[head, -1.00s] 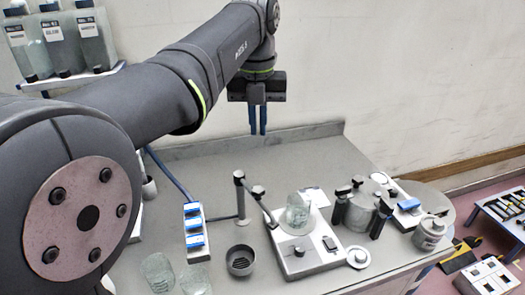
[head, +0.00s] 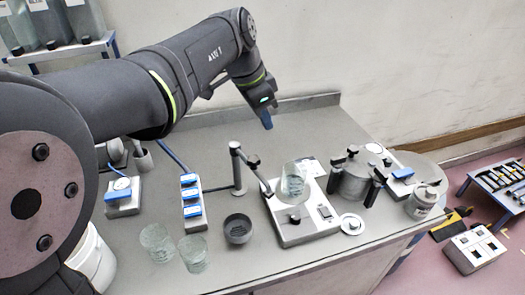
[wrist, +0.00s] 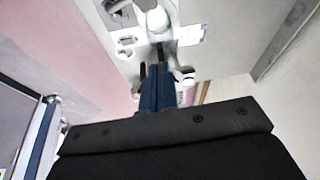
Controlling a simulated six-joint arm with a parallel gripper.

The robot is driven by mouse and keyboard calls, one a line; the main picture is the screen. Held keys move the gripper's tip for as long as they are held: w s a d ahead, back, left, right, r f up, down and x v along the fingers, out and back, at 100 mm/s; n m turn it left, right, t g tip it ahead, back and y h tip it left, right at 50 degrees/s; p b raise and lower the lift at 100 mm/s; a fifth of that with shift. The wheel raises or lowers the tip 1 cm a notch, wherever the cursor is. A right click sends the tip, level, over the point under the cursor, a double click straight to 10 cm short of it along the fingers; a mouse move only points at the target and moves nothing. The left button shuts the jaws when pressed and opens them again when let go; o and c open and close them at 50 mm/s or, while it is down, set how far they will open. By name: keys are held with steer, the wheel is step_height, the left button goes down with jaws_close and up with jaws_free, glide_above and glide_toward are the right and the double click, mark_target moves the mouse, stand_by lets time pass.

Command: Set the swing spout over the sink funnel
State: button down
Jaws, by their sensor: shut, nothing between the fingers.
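The swing spout (head: 237,170) is a grey upright post with a black-knobbed arm angling right and toward the front. Its tip is at the left edge of the hotplate, away from the funnel. The sink funnel (head: 238,229) is a dark round cup on the bench, in front of the post and left of the hotplate. My gripper (head: 267,122) is above the back of the bench, behind and a little right of the spout, touching nothing. Its blue fingers (wrist: 157,88) are shut and empty in the wrist view, where spout and funnel cannot be made out surely.
The hotplate (head: 300,229) carries a glass beaker (head: 292,183). A grey pot with black clamps (head: 355,180) stands to its right. Two glass beakers (head: 194,254) stand left of the funnel. A rack with blue items (head: 191,203) stands left of the post.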

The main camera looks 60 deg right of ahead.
mark_target(255, 161)
step_height(255, 161, down, 10)
steer(key=shift+w+a+r+n, duration=0.15)
steer(key=shift+a+n, duration=0.1)
steer(key=shift+n, duration=0.15)
stand_by(0.4)
steer(key=shift+a, duration=0.1)
steer(key=shift+w+a+m+g+y, duration=0.2)
steer(key=shift+w+a+m, duration=0.15)
steer(key=shift+a+m, duration=0.3)
steer(key=shift+w+a+m+g+y, duration=0.1)
steer(key=shift+w+a+m+y, duration=0.15)
steer(key=shift+a+m, duration=0.4)
steer(key=shift+w+a, duration=1)
